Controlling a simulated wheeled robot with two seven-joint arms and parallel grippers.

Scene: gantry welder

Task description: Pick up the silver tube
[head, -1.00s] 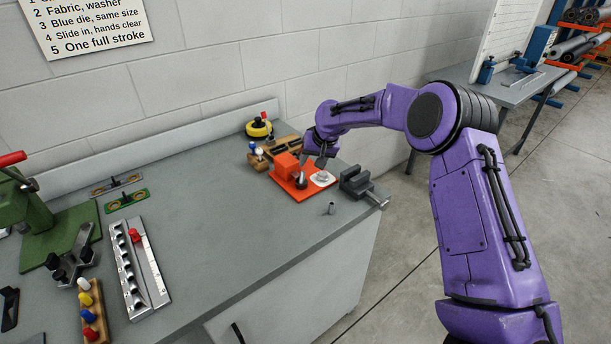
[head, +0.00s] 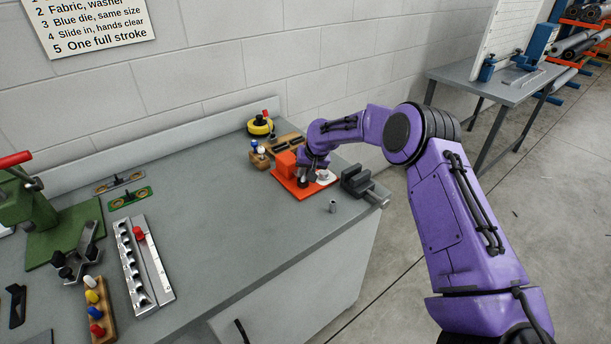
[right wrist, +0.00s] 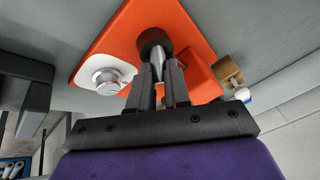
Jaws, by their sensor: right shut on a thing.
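A small silver tube (head: 332,206) stands upright on the grey bench near its front edge, apart from my gripper. My right gripper (head: 309,179) is low over the orange plate (head: 290,186). In the right wrist view, my right gripper (right wrist: 160,75) is shut on a silver tapered piece (right wrist: 157,62) with a thick dark round end (right wrist: 152,40). This piece is over the orange plate; I cannot tell whether it touches it. My left gripper is not in view.
An orange block (head: 285,162) and a white disc with a silver knob (right wrist: 106,80) are beside the gripper. A dark vise (head: 358,182) stands right of the plate. A wooden block with coloured pegs (head: 259,158) is behind left. The bench middle is clear.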

